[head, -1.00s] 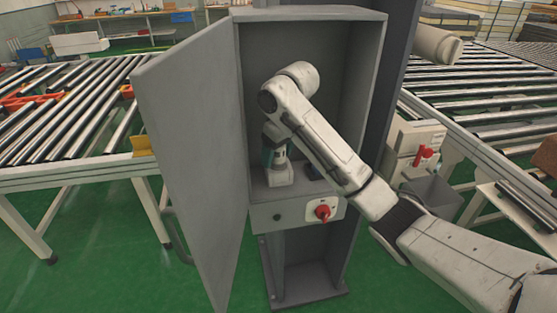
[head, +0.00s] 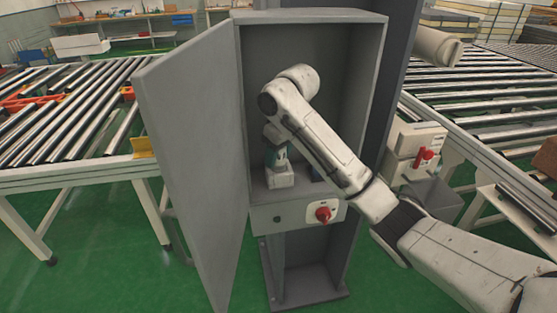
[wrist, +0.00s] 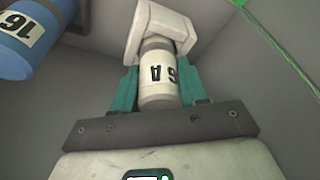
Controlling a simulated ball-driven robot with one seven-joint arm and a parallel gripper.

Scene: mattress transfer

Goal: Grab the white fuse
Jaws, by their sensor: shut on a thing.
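My arm hides part of the cabinet's inside.
A blue fuse (wrist: 25,42) marked "16" is at the upper left of the wrist view. The cabinet door (head: 190,160) stands open on the left. A red knob (head: 323,214) is on the cabinet front. Roller conveyors (head: 60,120) flank the cabinet.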

